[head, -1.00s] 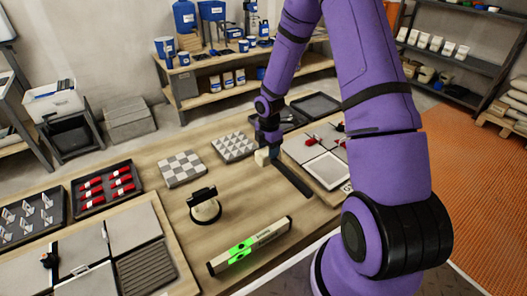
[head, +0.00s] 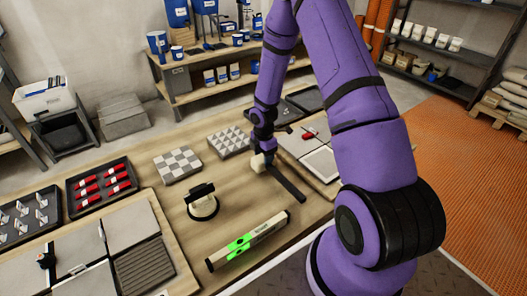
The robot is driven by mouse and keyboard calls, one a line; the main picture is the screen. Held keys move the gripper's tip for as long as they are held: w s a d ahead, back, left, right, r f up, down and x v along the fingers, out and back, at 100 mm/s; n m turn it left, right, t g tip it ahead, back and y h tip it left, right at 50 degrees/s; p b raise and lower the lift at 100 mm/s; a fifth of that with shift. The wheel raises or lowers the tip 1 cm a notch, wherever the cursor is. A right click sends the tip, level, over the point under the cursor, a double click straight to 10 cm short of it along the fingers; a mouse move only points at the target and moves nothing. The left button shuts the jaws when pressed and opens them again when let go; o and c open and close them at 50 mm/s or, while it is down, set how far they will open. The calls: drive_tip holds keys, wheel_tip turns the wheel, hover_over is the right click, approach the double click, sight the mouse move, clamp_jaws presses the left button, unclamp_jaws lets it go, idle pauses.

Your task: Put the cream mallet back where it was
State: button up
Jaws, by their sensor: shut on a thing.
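The cream mallet shows as a small cream head (head: 261,161) with a long dark handle (head: 287,183) that slants to the lower right over the wooden table. My gripper (head: 264,152) is at the mallet's head end, pointing down and shut on the mallet. The fingers are small and partly hidden, so I cannot tell exactly where they grip. The mallet is on or very close to the table top; I cannot tell whether it touches.
A board with pale tiles (head: 321,162) lies right of the mallet. Left are a patterned tile (head: 229,141), a checkered tile (head: 178,164), a black-handled round tool (head: 202,203) and a green-lit level (head: 248,241). A tray of red wedges (head: 104,187) stands further left. Bare table lies between them.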

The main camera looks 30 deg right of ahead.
drive_tip(key=shift+f, duration=0.7)
idle(0.6)
drive_tip(key=o, duration=1.4)
wheel_tip(320, 180, up, 11)
drive_tip(key=shift+f, duration=0.1)
